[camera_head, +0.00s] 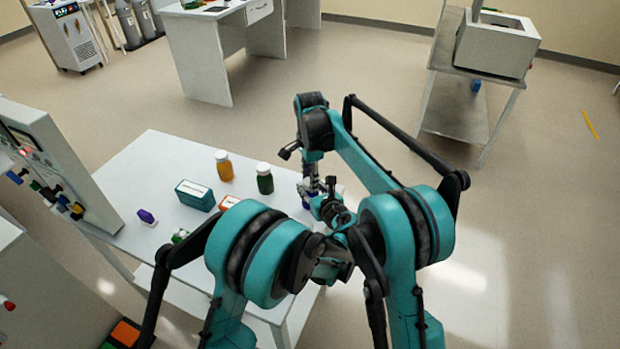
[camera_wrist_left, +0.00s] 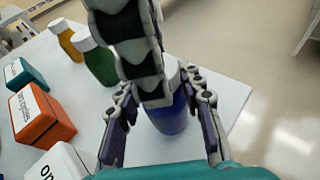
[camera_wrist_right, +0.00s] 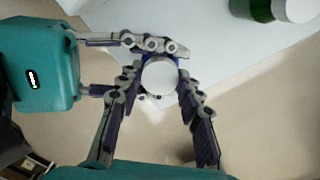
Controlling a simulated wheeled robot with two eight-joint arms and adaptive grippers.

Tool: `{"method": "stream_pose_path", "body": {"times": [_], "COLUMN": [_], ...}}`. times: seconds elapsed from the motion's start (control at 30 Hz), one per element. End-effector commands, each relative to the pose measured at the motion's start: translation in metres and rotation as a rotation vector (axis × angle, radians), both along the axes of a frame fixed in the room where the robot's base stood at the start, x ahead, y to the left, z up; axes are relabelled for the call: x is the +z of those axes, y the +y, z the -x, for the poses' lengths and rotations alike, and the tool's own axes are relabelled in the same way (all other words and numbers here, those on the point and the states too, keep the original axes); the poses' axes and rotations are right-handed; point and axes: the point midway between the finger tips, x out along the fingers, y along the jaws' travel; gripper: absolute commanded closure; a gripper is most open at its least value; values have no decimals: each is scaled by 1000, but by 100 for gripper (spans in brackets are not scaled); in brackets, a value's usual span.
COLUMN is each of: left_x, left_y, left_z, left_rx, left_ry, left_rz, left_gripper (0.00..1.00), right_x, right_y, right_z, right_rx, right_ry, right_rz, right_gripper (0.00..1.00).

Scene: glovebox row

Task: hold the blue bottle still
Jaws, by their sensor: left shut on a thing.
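The blue bottle (camera_wrist_left: 172,118) stands upright near the table's edge in the left wrist view. My left gripper (camera_wrist_left: 163,88) has a finger on each side of its body and is shut on it. In the right wrist view the bottle's round white cap (camera_wrist_right: 160,77) faces me. My right gripper (camera_wrist_right: 160,90) has its fingertips on both sides of the cap, very close to it; whether they press on it I cannot tell. The right gripper's fingers cover part of the bottle in the left wrist view. In the head view my arms mostly hide the bottle.
On the white table (camera_head: 150,165) stand a green bottle (camera_head: 265,181), an orange bottle (camera_head: 224,168), a teal box (camera_head: 194,196) and an orange box (camera_wrist_left: 40,116). A white box (camera_wrist_left: 60,164) is close to the left gripper. A panel (camera_head: 50,160) stands at the left.

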Motion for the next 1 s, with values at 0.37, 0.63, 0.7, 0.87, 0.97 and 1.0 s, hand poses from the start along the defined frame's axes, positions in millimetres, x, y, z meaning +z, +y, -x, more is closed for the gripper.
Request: {"method": "stream_pose_path", "body": {"times": [0.37, 0.63, 0.7, 0.87, 0.97, 1.0], "left_x": [-3, -3, -3, -3, -3, -3], "left_y": [0, 0, 0, 0, 0, 0], "left_z": [0, 0, 0, 0, 0, 0], "left_rx": [2, 2, 2, 2, 2, 2], "left_ry": [4, 4, 4, 4, 4, 4], "left_rz": [5, 5, 5, 5, 5, 5], "left_gripper": [100, 100, 100, 100, 100, 100], "right_x": [-1, 0, 0, 0, 0, 0], "right_y": [0, 0, 0, 0, 0, 0], "right_z": [1, 2, 2, 2, 1, 1], "right_rx": [244, 296, 295, 294, 294, 294], "right_ry": [5, 6, 6, 5, 4, 4], "right_rz": [3, 2, 2, 3, 2, 2], "right_gripper": [99, 99, 62, 44, 44, 44]}}
